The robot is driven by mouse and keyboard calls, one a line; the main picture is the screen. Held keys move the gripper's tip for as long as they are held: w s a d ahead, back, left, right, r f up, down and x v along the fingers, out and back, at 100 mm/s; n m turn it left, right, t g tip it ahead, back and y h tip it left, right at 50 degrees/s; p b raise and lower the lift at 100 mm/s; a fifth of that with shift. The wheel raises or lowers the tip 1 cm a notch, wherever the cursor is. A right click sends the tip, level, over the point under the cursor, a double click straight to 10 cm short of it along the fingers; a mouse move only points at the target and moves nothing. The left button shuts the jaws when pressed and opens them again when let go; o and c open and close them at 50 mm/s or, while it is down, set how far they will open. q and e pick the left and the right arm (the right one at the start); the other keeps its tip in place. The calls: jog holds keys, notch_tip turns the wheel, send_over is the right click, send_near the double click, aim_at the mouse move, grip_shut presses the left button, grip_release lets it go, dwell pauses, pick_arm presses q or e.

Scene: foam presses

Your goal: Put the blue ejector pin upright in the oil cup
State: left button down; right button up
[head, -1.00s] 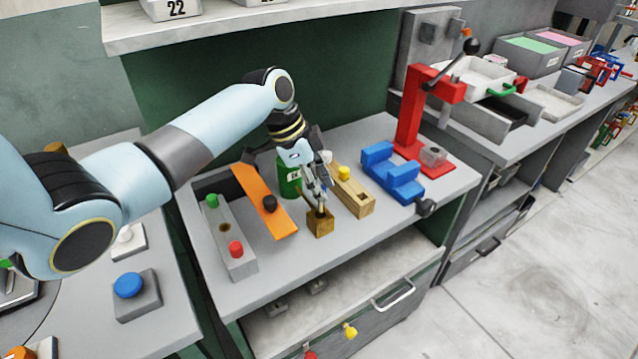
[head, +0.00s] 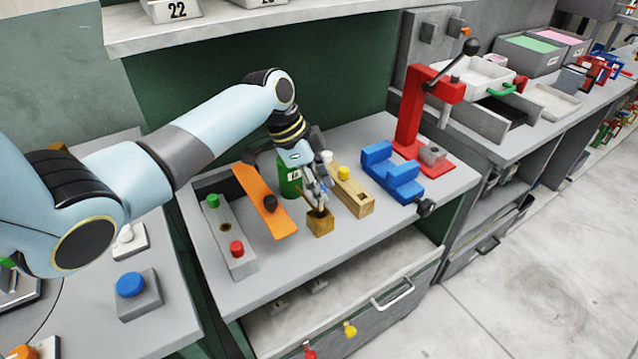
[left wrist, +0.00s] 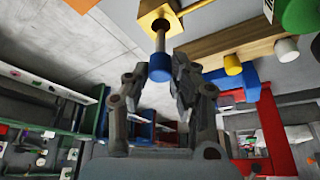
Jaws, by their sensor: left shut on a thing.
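The blue ejector pin (left wrist: 160,69) shows in the left wrist view as a blue head on a thin metal shaft. My left gripper (left wrist: 160,78) is shut on it near the head; in the head view the gripper (head: 319,203) is above the brass-coloured block. That block (head: 320,224) has a dark opening on top and looks like the oil cup; it also shows in the left wrist view (left wrist: 175,11). The pin's shaft points at the opening, its end at or inside the mouth. How deep it sits I cannot tell. My right gripper is not in view.
A grey block (head: 237,258) with green and red pegs and an orange plate (head: 248,187) lie left. A green can (head: 288,178) stands behind, a wooden block (head: 358,198) right. A blue vise (head: 395,180) and red press (head: 408,130) are farther right. Bench in front is clear.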

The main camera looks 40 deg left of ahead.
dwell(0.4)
pick_arm(q)
jog(key=shift+f+b, duration=1.45)
jog(key=shift+f, duration=0.85)
jog(key=c, duration=1)
grip_release()
jog(key=shift+r, duration=0.1)
jog(key=v, duration=0.7)
jog(key=shift+s+a+r, duration=0.1)
jog(key=shift+a+r, duration=0.05)
jog(key=shift+r, duration=0.05)
